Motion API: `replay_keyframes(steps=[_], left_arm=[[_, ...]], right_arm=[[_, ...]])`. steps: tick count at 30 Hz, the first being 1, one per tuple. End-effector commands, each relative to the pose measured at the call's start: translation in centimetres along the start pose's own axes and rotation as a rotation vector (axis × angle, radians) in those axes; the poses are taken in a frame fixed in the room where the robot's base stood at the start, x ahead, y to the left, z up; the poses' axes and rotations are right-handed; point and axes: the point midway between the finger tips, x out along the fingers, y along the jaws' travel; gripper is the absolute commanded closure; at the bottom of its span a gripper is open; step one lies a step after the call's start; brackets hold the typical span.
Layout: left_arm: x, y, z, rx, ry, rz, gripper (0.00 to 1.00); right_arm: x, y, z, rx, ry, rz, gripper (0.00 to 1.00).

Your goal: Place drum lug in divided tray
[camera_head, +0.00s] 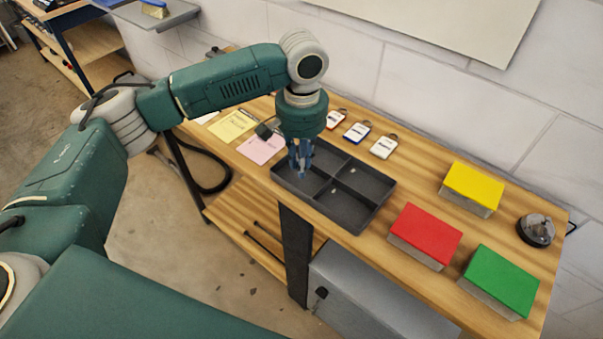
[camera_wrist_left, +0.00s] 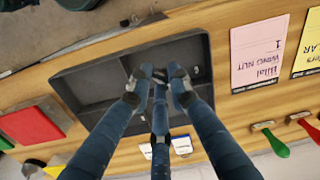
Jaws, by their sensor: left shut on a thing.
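The divided tray (camera_head: 345,208) is dark grey with several compartments and lies on the wooden bench; it also fills the middle of the left wrist view (camera_wrist_left: 88,85). My left gripper (camera_head: 300,172) points down over the tray's left part. In the left wrist view its blue fingers (camera_wrist_left: 157,80) are closed together on a small grey metallic piece, seemingly the drum lug (camera_wrist_left: 147,70), mostly hidden by the fingertips. I cannot tell whether the piece touches the tray floor. Small light spots show inside the tray near the dividers. My right gripper is not in view.
Right of the tray are red (camera_head: 426,233), green (camera_head: 502,279) and yellow (camera_head: 472,187) blocks and a dark round object (camera_head: 536,230). Pink (camera_head: 262,149) and yellow (camera_head: 233,124) labels lie left. Several tags (camera_head: 384,147) lie behind, by the wall.

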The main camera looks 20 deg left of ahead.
Motion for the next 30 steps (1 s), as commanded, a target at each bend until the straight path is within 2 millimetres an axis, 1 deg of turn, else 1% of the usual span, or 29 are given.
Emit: replay_keyframes(steps=[1, 5, 9, 13, 16, 25, 26, 27, 30], left_arm=[[0.5, 0.0, 0.0, -0.001, -0.001, -0.001, 1.00], [1.5, 0.0, 0.0, -0.001, -0.001, -0.001, 1.00], [3.5, 0.0, 0.1, -0.001, -0.003, -0.001, 1.00], [5.1, 0.1, 0.1, 0.000, -0.001, -0.001, 1.00], [5.5, 0.1, 0.0, 0.000, 0.001, 0.001, 1.00], [5.7, 0.1, 0.0, 0.000, 0.000, 0.000, 1.00], [5.7, 0.1, 0.0, 0.000, 0.001, 0.000, 0.78], [5.7, 0.1, 0.0, 0.000, 0.001, 0.000, 0.74], [5.7, 0.1, 0.0, 0.000, 0.001, 0.000, 0.74]], right_arm=[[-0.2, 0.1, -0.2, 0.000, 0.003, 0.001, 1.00], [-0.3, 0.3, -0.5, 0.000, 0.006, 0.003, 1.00], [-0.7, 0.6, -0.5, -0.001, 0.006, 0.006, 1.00], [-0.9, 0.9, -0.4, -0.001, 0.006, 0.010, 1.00], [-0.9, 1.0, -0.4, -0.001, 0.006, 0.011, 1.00], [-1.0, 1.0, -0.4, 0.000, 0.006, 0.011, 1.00], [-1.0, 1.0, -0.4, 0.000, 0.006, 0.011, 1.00], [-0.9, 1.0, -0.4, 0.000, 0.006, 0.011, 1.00], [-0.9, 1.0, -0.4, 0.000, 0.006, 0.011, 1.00]])
